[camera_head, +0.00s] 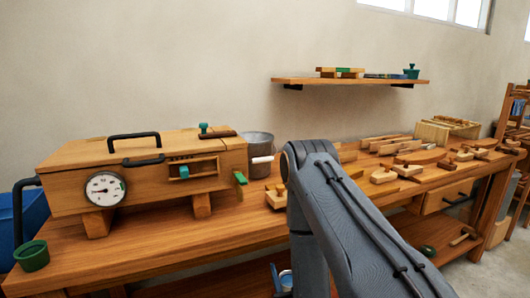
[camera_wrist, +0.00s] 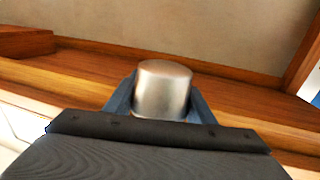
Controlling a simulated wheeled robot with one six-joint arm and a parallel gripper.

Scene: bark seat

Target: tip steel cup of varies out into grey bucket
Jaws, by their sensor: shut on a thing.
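The steel cup (camera_wrist: 163,88) shows in the wrist view between the two blue fingers of my gripper (camera_wrist: 162,103), which is shut on it. I see its plain, rounded metal side and a flat end. Its opening and contents are hidden. In the head view my arm fills the lower middle, and I cannot clearly make out the cup or gripper there. The grey bucket (camera_head: 257,142) stands on the bench just right of the wooden box, partly hidden by it. The bucket's inside is barely visible. I cannot pick it out in the wrist view.
The wooden box with a dial (camera_head: 150,175) takes up the bench's left part. A green pot (camera_head: 32,255) stands at the front left. Wooden tools and blocks (camera_head: 385,175) crowd the bench right of my arm. A wall shelf (camera_head: 350,81) hangs above.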

